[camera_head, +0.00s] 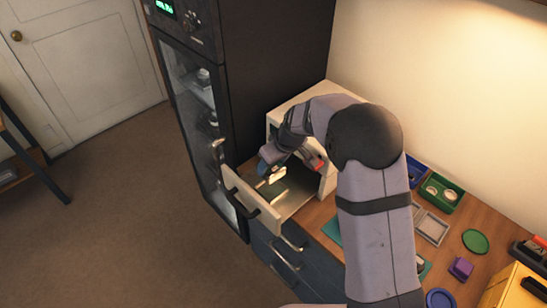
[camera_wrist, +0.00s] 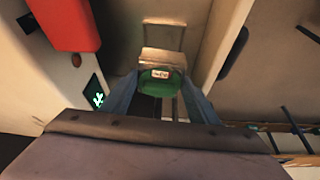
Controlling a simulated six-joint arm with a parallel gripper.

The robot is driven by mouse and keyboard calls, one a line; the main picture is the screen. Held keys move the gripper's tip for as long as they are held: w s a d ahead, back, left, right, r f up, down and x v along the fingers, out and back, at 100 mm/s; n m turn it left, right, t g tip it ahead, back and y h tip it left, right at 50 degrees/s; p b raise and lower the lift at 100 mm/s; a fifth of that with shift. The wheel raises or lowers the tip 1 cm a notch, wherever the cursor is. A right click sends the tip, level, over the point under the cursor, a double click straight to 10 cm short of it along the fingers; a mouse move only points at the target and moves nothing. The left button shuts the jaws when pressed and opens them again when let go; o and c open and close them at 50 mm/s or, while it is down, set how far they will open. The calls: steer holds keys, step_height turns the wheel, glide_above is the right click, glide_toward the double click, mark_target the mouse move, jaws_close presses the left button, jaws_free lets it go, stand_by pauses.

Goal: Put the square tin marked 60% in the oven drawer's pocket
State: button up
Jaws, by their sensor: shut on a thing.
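The white oven (camera_head: 330,172) stands beside the tall dark cabinet, with its drawer (camera_head: 292,206) pulled out. My gripper (camera_head: 266,172) is over the open drawer, fingers down. In the wrist view my gripper (camera_wrist: 160,92) is shut on a green tin (camera_wrist: 162,80) with a small white label, held between the bluish fingertips. The label's print is too small to read surely. In the head view the fingers and arm largely hide the tin. A pale square-outlined part (camera_wrist: 163,24) lies beyond the tin in the wrist view; I cannot tell whether it is the pocket.
The drawer's front panel (camera_head: 250,201) stands up at the near left, close to my gripper. On the wooden worktop are a green box (camera_head: 441,193) with round things, a grey tray (camera_head: 431,228), a green disc (camera_head: 475,241) and a purple block (camera_head: 460,268).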

steer(key=shift+f+n, duration=0.45)
steer(key=shift+n, duration=0.05)
steer(key=shift+f, duration=0.2)
steer(key=shift+f+b, duration=1.6)
steer(key=shift+f, duration=0.8)
steer(key=shift+f+b, duration=0.85)
steer(key=shift+b, duration=0.25)
steer(key=o, duration=1.5)
steer(key=shift+s, duration=0.1)
steer(key=shift+c, duration=0.2)
steer(key=shift+r, duration=0.1)
steer(key=shift+r+p, duration=2.9)
steer(key=shift+r, duration=1.55)
